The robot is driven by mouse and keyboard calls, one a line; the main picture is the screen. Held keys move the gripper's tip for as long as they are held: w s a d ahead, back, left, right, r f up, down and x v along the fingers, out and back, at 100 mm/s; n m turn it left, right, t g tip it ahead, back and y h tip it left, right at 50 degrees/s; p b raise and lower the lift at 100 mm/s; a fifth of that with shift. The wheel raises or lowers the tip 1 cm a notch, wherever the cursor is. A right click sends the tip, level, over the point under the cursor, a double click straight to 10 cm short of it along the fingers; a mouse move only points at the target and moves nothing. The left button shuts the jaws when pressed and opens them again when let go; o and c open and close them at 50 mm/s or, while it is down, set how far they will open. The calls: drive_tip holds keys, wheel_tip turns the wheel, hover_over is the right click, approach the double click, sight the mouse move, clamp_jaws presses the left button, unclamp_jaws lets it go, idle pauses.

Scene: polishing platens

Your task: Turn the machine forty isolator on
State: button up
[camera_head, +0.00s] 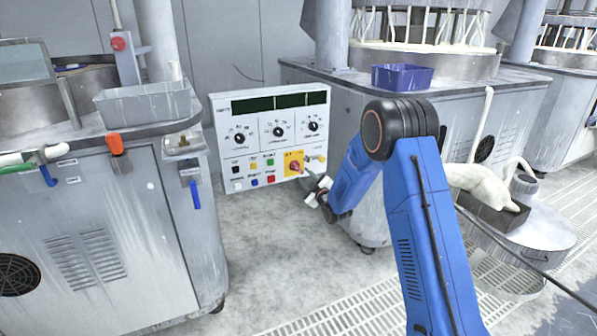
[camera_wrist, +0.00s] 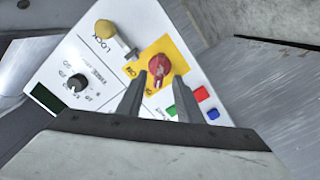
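The isolator is a red rotary knob (camera_head: 294,165) on a yellow plate (camera_head: 287,157), at the lower right of the white control panel (camera_head: 258,100). In the wrist view the red knob (camera_wrist: 158,66) sits on its yellow plate (camera_wrist: 177,55), with ON and OFF lettering that is hard to read. My gripper (camera_head: 308,172) is close to the panel at the isolator. In the wrist view my gripper (camera_wrist: 158,76) is open, with one fingertip on either side of the knob. I cannot tell whether they touch it. The machine number is not readable.
A yellow knob (camera_wrist: 105,32) with a metal tab stands beside the isolator near LOCK lettering. Red, green and blue buttons (camera_wrist: 200,93) lie on the other side. A grey machine cabinet (camera_head: 80,220) is left of the panel, another (camera_head: 480,105) right. Floor below the panel is clear.

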sight(300, 171)
drive_tip(key=shift+x, duration=3.6)
clamp_jaws()
